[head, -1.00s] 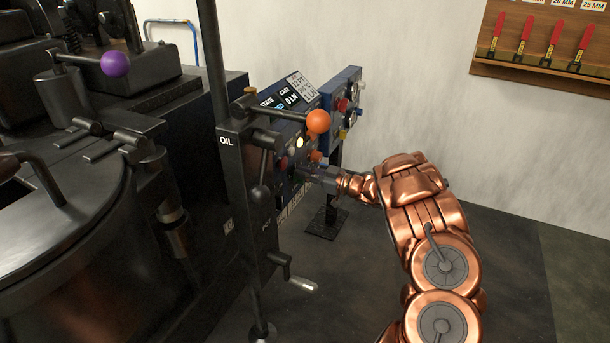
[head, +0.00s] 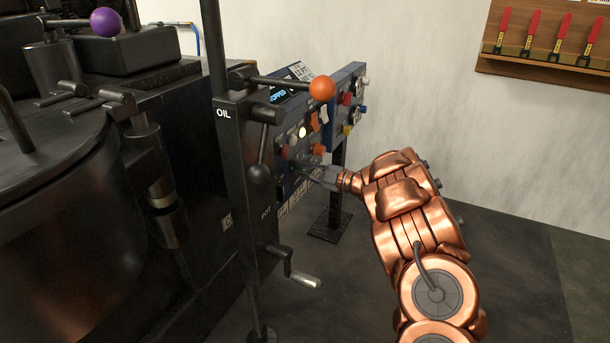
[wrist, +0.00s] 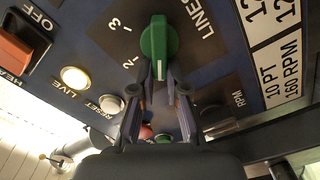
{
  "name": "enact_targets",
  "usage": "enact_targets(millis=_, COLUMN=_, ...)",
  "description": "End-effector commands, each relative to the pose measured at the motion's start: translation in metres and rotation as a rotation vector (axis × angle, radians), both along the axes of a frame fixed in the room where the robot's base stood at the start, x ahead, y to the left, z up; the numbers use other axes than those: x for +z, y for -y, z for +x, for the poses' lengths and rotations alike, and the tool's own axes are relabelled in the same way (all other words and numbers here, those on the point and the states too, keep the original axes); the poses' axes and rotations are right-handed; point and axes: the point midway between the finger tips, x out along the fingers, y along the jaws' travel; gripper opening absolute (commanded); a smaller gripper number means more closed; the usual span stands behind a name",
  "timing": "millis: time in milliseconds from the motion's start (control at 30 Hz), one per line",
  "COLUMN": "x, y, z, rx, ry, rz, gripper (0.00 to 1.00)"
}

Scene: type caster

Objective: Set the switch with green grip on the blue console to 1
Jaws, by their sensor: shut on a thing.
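My gripper (wrist: 163,88) is shut on the lower end of the green grip. In the head view my gripper (head: 326,176) reaches the blue console (head: 345,85) from the right; the green grip cannot be made out there.
An orange rocker switch (wrist: 20,50), a lit LIVE lamp (wrist: 75,78) and a RESET button (wrist: 111,104) sit left of the switch. An orange ball lever (head: 322,88) and the black OIL column (head: 232,150) stand before the console. Floor on the right is open.

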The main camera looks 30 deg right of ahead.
Motion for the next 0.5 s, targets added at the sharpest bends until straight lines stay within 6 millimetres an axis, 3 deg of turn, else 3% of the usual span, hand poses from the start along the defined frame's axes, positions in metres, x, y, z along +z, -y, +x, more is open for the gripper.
enact_targets(millis=500, x=-0.0008, y=-0.0046, z=0.0020, rx=0.004, ry=0.051, rz=-0.081, gripper=0.00)
